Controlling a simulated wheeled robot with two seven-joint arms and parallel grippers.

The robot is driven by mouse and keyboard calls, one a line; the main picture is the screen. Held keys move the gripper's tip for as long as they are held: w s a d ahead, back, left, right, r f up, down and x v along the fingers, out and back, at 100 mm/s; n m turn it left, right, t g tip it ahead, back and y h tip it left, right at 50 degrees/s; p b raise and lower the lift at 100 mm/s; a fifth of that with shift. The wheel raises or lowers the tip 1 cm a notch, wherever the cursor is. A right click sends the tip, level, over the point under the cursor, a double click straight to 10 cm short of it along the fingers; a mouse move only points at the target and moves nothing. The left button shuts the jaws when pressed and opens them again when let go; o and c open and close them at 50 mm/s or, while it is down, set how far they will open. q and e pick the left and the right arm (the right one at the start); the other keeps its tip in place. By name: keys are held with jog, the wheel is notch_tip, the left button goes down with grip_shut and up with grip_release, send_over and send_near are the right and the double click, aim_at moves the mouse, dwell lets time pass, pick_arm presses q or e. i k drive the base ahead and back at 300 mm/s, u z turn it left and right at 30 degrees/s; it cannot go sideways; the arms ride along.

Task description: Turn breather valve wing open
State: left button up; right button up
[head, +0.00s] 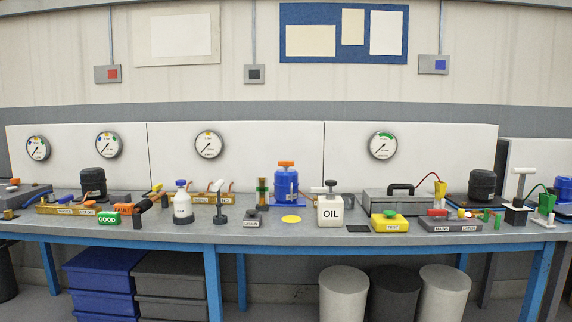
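No label reading "breather valve" is legible, so I cannot tell for sure which part it is. A blue compressor (286,186) stands upright on a blue base at the middle of the bench, with a flat orange wing-like piece (286,163) across its top. A green and brown upright fitting (262,192) stands just left of it. Small yellow and orange handles also show on the manifold (212,197) further left. At this size I cannot tell whether any wing is open or shut. Neither of my grippers is in view.
The grey bench (350,236) is crowded. A white OIL container (330,209), a DRAIN block (253,219), a white bottle (182,203) and a yellow TEST box (390,222) stand near the front. A grey case (400,202) is behind. A yellow disc (291,219) lies flat before the compressor.

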aim_at(286, 163)
jog(key=z, duration=0.55)
jog(key=i, duration=1.65)
jog(key=u, duration=0.7)
